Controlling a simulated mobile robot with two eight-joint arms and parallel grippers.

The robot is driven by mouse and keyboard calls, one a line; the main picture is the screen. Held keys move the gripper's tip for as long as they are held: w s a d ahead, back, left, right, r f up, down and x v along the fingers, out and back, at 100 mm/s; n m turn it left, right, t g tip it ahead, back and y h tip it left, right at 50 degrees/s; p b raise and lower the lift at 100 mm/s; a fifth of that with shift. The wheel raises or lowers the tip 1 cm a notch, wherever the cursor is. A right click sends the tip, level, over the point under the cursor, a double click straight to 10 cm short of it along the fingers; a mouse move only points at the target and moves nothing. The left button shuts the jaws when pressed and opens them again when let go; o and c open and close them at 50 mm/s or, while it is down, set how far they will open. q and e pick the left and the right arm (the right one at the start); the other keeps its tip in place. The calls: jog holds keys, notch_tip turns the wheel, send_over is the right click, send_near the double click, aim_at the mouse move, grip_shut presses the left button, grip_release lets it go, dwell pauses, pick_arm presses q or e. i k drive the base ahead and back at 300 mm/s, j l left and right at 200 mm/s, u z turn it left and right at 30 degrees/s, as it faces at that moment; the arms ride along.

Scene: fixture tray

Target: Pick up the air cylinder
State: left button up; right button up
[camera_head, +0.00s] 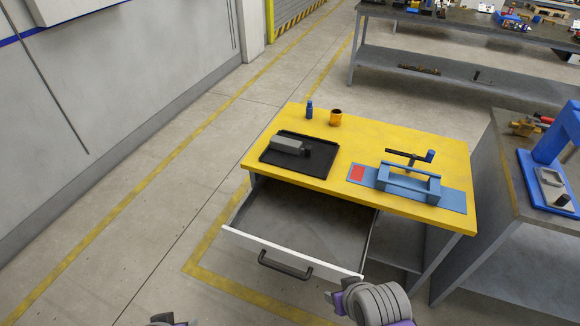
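A grey block-like cylinder body with a dark end, which looks like the air cylinder (287,143), lies in the black fixture tray (318,170) on the left part of the yellow table. Part of my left gripper (170,320) shows at the bottom edge, cut off by the frame. My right gripper (334,299) shows at the bottom, in front of the drawer's right corner. Both are well short of the tray and touch nothing that I can see. Their finger openings are not clear.
The yellow table (365,135) has an open, empty-looking drawer (295,232) jutting out below the tray. A blue fixture (408,186) stands at right. A blue bottle (309,111) and an orange mug (336,119) stand behind the tray. Another bench (500,215) is at right.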

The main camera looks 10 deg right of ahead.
aim_at(280, 143)
jog(key=l+u, duration=0.1)
jog(key=u, duration=0.35)
jog(key=l+u, duration=0.15)
jog(key=u, duration=0.35)
jog(key=l+u, duration=0.3)
jog(key=l, duration=0.2)
jog(key=l+u, duration=0.35)
jog(key=l, duration=0.2)
jog(key=k+l, duration=0.1)
jog(key=l, duration=0.3)
jog(key=k+l+u, duration=0.1)
jog(key=l, duration=0.3)
jog(key=k+l, duration=0.15)
jog(key=l, duration=0.25)
